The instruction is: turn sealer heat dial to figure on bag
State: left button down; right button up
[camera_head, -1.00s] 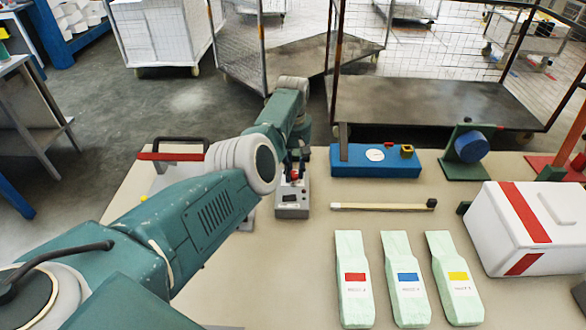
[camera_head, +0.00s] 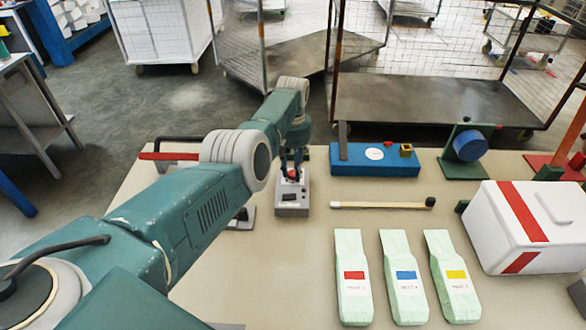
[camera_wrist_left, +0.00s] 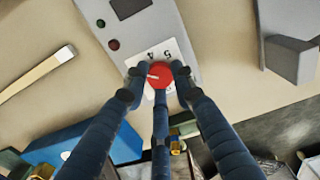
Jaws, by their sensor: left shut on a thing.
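A grey control box (camera_head: 292,208) stands on the table, with a red dial on top. My left gripper (camera_head: 291,166) reaches down onto it from above and partly hides the dial in the head view. In the left wrist view its blue fingers close around the red dial (camera_wrist_left: 158,76). The dial's white mark points left in that view. On the white scale, 4 and 5 show; other figures are hidden. Three pale green bags lie at the front, with a red label (camera_head: 354,282), a blue label (camera_head: 406,282) and a yellow label (camera_head: 457,281). Their small print is not readable. My right gripper is out of view.
A blue device (camera_head: 375,161) stands behind and right of the box. A long light stick (camera_head: 378,205) lies right of it. A white case with red bands (camera_head: 490,235) stands at the right. A red-handled bar (camera_head: 165,156) is at the left, partly behind my arm.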

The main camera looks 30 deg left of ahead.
aim_at(293, 172)
pick_arm(q)
jog(key=shift+w+r+m, duration=0.2)
jog(key=shift+r+m, duration=0.05)
jog(key=shift+m, duration=0.35)
jog(key=c, duration=1.6)
grip_release()
jog(key=shift+c, duration=0.2)
jog(key=shift+o, duration=1.2)
jog(key=shift+s+f, duration=0.1)
notch_tip(293, 172, up, 12)
